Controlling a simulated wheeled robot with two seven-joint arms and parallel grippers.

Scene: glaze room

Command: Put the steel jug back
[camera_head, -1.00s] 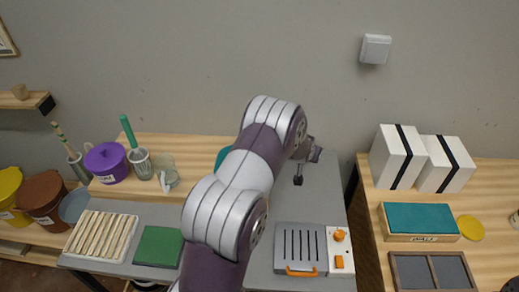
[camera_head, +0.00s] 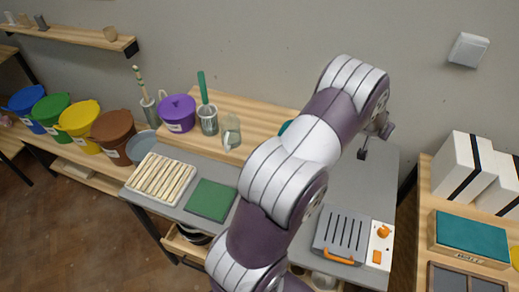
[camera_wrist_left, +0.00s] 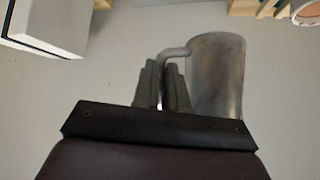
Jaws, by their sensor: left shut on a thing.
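The steel jug (camera_wrist_left: 217,75) is grey and dull, and its handle (camera_wrist_left: 176,53) points to the left in the left wrist view. My left gripper (camera_wrist_left: 163,72) is shut on the handle, with the jug's body beside the fingers on the right. In the head view my arm rises from the bottom centre to the upper right. The left gripper (camera_head: 362,154) shows there as a small dark part above the right side of the grey worktop (camera_head: 345,190). I cannot clearly make out the jug in that view. My right gripper is not in view.
On the worktop are a white ribbed tray (camera_head: 161,178), a green mat (camera_head: 211,200) and a slotted grey unit with orange knobs (camera_head: 352,234). A purple pot (camera_head: 178,112) and a green-handled tool in a cup (camera_head: 208,121) stand behind. White boxes (camera_head: 462,165) stand right.

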